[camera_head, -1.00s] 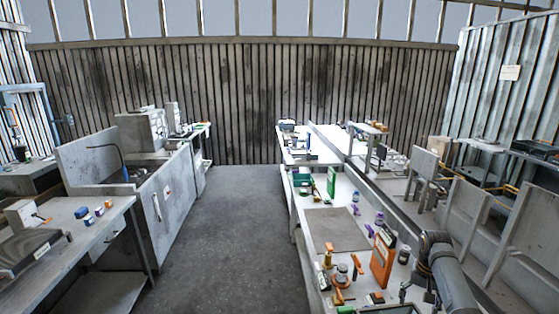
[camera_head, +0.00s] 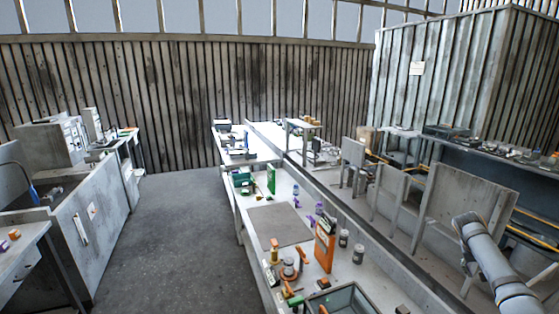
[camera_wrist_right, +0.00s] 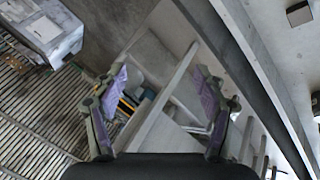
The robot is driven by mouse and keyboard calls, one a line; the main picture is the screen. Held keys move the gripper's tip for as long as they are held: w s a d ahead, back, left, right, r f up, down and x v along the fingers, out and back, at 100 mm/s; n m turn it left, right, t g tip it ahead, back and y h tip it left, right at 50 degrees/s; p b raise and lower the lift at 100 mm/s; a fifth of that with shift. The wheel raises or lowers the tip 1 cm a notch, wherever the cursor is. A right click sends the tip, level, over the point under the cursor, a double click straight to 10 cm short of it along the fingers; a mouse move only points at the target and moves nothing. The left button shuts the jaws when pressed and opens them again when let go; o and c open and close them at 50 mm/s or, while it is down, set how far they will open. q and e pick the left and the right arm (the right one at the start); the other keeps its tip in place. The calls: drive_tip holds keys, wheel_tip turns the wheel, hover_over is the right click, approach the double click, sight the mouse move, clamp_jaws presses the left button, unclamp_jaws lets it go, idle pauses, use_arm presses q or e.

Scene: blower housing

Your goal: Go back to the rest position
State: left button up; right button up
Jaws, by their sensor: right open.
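My right gripper (camera_wrist_right: 159,75) shows in the right wrist view with its two purple-padded fingers spread wide apart and nothing between them. Behind the fingers are pale bench or chair-like boards, out of its grasp. In the head view my grey right arm comes in at the lower right, and its gripper cannot be made out there. My left arm and gripper are not in the head view.
A long white workbench (camera_head: 258,190) runs away from me with a grey mat (camera_head: 279,225), an orange box (camera_head: 325,246) and a grey-green tray (camera_head: 342,300). Grey chairs (camera_head: 464,208) stand to its right. The floor (camera_head: 175,235) left of the bench is clear.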

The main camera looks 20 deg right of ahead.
drive_tip(key=s+d+f+n+t+h, duration=0.1)
drive_tip(key=s+d+f+n+h, duration=0.2)
drive_tip(key=s+f, duration=0.4)
drive_tip(key=s+d+f+n+t, duration=0.1)
drive_tip(key=s+d+f+n, duration=0.35)
drive_tip(key=f, duration=0.55)
drive_tip(key=s+f+n+t, duration=0.2)
drive_tip(key=s+f+n, duration=0.45)
drive_tip(key=s, duration=0.65)
drive_tip(key=s+a+f+m+g+y, duration=0.1)
drive_tip(key=s+a+f+m+y, duration=0.15)
drive_tip(key=a+f, duration=0.9)
drive_tip(key=s+a+f+m+y, duration=0.1)
drive_tip(key=s+a+f+y, duration=0.15)
drive_tip(key=a+f, duration=0.9)
drive_tip(key=s+a+f+y, duration=0.1)
drive_tip(key=a+f, duration=0.1)
drive_tip(key=a, duration=0.9)
drive_tip(key=s+a+f+m+y, duration=0.1)
drive_tip(key=a+f+y, duration=0.15)
drive_tip(key=a, duration=0.75)
drive_tip(key=s+a+f+y, duration=0.1)
drive_tip(key=a+f, duration=0.2)
drive_tip(key=a, duration=0.8)
wheel_tip(320, 180, down, 10)
drive_tip(key=b, duration=1)
drive_tip(key=shift+s+f+g+b, duration=0.15)
drive_tip(key=shift+g+b, duration=0.15)
drive_tip(key=shift+b, duration=0.05)
